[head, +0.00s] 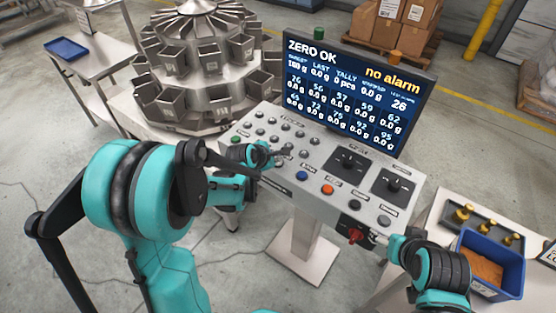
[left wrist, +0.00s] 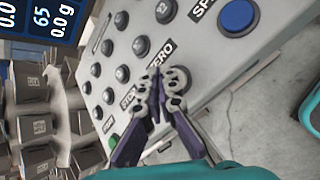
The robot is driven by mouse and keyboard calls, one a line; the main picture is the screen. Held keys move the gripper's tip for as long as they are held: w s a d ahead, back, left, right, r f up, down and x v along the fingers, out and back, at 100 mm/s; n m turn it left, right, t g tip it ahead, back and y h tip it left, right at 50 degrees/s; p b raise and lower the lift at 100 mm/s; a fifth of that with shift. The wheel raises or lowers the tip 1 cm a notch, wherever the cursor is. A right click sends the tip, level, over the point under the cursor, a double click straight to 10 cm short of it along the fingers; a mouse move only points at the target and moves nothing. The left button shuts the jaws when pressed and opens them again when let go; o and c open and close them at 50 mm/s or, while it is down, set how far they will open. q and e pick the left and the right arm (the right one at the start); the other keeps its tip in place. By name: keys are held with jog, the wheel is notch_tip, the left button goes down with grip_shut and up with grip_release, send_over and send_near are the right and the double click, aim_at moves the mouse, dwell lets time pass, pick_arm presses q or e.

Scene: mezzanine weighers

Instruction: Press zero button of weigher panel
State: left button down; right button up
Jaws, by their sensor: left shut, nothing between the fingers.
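The weigher panel (head: 315,172) is a grey sloped console with rows of small round grey buttons. The screen (head: 345,92) above it reads "ZERO OK" and "no alarm". My left gripper (head: 276,160) is shut and empty at the panel's lower left edge. In the left wrist view its fingertips (left wrist: 157,74) are together, over the panel right by the "ZERO" label (left wrist: 160,54).
A blue button (head: 302,175) and an orange button (head: 327,189) are along the panel's front. A red switch (head: 355,235) is on the front face near my right gripper. The multihead weigher (head: 200,70) stands behind left. A blue bin (head: 510,278) is at right.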

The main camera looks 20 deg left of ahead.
pick_arm(q)
jog(key=shift+r, duration=0.25)
notch_tip(320, 180, up, 5)
jog(key=p, duration=0.3)
jog(key=shift+p, duration=0.4)
dwell(0.6)
jog(key=shift+s+d+m+b, duration=0.1)
jog(key=shift+s+m+b, duration=0.2)
jog(key=shift+m, duration=0.1)
jog(key=s+f+m+g+y+b, duration=0.1)
jog(key=s+f+m+b, duration=0.3)
jog(key=s+m+b, duration=0.7)
jog(key=s+m+y, duration=0.1)
jog(key=s+m, duration=1.1)
jog(key=s, duration=0.1)
jog(key=shift+s+g, duration=0.2)
jog(key=shift+g, duration=0.2)
